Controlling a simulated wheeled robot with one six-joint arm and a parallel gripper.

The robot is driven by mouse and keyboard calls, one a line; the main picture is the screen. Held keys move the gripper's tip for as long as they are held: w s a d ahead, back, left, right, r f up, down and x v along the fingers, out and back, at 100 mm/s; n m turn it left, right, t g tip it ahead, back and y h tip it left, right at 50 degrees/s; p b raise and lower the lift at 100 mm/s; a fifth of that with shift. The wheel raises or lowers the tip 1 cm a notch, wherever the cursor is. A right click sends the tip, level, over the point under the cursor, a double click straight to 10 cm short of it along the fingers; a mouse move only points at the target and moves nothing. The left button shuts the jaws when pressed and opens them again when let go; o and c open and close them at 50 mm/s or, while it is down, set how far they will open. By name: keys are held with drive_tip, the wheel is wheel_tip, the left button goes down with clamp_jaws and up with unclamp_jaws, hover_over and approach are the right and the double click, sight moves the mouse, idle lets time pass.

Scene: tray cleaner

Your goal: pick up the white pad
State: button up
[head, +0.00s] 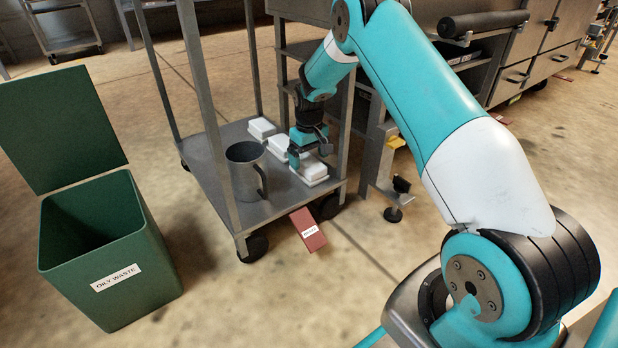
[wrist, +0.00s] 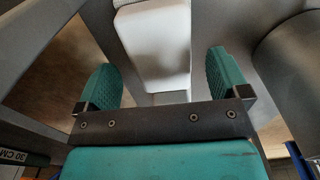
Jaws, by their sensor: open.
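Several white pads sit in a row on the grey lower shelf of a cart (head: 225,165). The nearest white pad (head: 314,172) is at the shelf's front right end, below my gripper (head: 309,156). In the wrist view, a white pad (wrist: 155,45) lies between the two teal fingers of my gripper (wrist: 160,65), with a gap on each side. My gripper is open and holds nothing. The middle pad (head: 278,146) and the far pad (head: 262,128) stand farther back. I cannot tell how far the fingertips are above the shelf.
A grey metal mug (head: 246,172) stands on the shelf left of the pads; its side shows in the wrist view (wrist: 290,65). Cart posts (head: 205,90) rise around the shelf. A red block (head: 307,230) lies on the floor. A green oily-waste bin (head: 110,250) stands open at left.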

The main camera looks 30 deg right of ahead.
sight(309, 161)
drive_tip(key=shift+f, duration=0.75)
drive_tip(key=shift+r, duration=0.1)
drive_tip(key=c, duration=1.1)
wheel_tip(309, 161, up, 10)
drive_tip(key=p, duration=0.7)
